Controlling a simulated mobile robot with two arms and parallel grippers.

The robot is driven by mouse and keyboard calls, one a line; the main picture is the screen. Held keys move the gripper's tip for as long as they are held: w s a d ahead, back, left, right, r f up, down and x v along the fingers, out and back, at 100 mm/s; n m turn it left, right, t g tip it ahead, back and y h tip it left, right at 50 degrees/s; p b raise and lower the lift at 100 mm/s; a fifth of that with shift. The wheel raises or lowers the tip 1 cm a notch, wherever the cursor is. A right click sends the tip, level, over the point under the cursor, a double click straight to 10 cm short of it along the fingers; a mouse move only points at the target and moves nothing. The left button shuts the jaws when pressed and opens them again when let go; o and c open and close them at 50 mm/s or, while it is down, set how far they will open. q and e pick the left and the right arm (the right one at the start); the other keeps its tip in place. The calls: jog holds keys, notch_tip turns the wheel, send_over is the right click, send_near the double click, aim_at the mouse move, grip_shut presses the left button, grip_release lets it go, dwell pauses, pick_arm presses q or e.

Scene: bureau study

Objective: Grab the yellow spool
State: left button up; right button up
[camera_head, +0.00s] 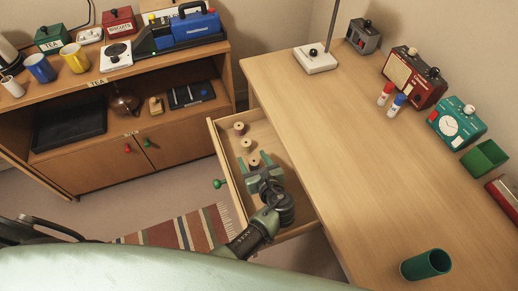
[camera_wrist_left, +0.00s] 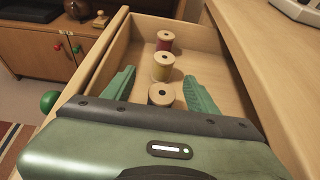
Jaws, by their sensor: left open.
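The yellow spool (camera_wrist_left: 163,67) stands upright in the open desk drawer (camera_head: 228,177), the middle one of three spools in a row. In the head view the yellow spool (camera_head: 246,145) is small. A red-wound spool (camera_wrist_left: 165,41) stands beyond it, and a dark-wound spool (camera_wrist_left: 161,95) stands nearer to my wrist. My left gripper (camera_head: 255,164) is open over the drawer. In the left wrist view its green fingers (camera_wrist_left: 160,86) are on either side of the dark spool, with the yellow spool just beyond. My right gripper is out of view.
The drawer's wooden walls stand close around the gripper, and the desktop (camera_head: 345,130) is to its right. A green cup (camera_head: 425,265), glue sticks (camera_head: 391,99) and a lamp base (camera_head: 316,60) are on the desk. A cabinet (camera_head: 125,150) stands at left.

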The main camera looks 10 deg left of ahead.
aim_at(248, 148)
pick_arm(q)
jog(key=x, duration=0.4)
jog(key=shift+d+r, duration=0.1)
jog(key=x, duration=0.3)
jog(key=shift+w+d+b, duration=0.1)
jog(key=shift+w+b, duration=0.1)
jog(key=shift+b, duration=0.1)
jog(key=shift+w, duration=0.1)
grip_shut()
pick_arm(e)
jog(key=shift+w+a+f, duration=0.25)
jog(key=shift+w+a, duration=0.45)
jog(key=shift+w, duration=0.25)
